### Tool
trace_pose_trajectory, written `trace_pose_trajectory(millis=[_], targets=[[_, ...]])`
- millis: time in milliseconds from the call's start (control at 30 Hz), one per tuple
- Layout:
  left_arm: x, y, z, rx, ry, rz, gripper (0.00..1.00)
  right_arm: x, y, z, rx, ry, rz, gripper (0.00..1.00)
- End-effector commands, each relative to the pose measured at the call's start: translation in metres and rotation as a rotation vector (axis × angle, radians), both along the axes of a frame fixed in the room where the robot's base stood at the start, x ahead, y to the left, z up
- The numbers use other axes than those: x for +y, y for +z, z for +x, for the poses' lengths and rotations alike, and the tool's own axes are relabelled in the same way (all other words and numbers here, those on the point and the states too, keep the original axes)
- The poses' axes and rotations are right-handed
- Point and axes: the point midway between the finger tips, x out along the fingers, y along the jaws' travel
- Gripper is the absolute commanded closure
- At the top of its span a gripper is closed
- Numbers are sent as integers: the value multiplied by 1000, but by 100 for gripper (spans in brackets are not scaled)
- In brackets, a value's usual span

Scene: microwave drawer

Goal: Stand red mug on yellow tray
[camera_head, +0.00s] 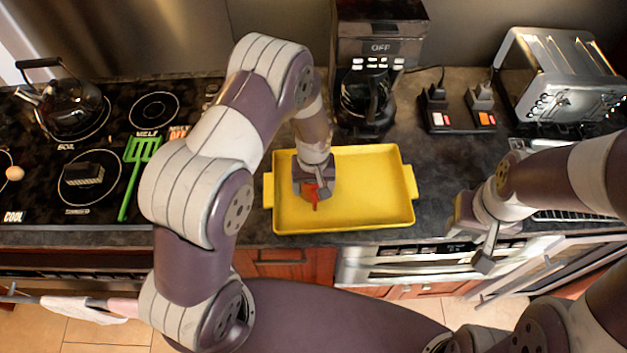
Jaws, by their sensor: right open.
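The yellow tray (370,187) lies on the dark counter in the middle of the view. The red mug (311,193) shows as a small red patch over the left part of the tray. My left gripper (311,188) points down at the mug and hides most of it. I cannot tell whether its fingers grip the mug, or whether the mug touches the tray. My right gripper (472,238) is open and empty, right of the tray, near the counter's front edge.
A coffee maker (380,50) stands behind the tray. A toaster (565,75) is at the back right. A kettle (70,108) and a green spatula (133,178) are on the stove at left. The oven door (545,272) at lower right appears open. The tray's right half is bare.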

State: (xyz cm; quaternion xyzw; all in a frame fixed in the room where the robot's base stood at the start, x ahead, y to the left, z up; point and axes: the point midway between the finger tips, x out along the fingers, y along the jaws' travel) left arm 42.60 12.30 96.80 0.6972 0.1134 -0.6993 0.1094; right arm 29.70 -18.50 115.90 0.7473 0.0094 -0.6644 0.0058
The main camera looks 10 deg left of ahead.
Motion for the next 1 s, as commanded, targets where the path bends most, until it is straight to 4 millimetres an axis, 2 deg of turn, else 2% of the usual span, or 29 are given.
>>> trace_pose_trajectory(millis=[300,333,400,733,867,1000], targets=[[0,-4,1,-2,0,0,66,0,-4,0,0,0,0,57],[0,-4,1,-1,0,-1,21,0,-4,0,0,0,0,57],[0,-3,1,-1,0,-1,0,0,-3,0,0,0,0,57],[0,3,1,-3,0,0,0,0,-3,0,0,0,0,57],[-1,24,2,-7,0,-1,0,0,-11,0,0,0,0,57],[-1,57,2,-8,0,-1,0,0,-20,0,0,0,0,57]])
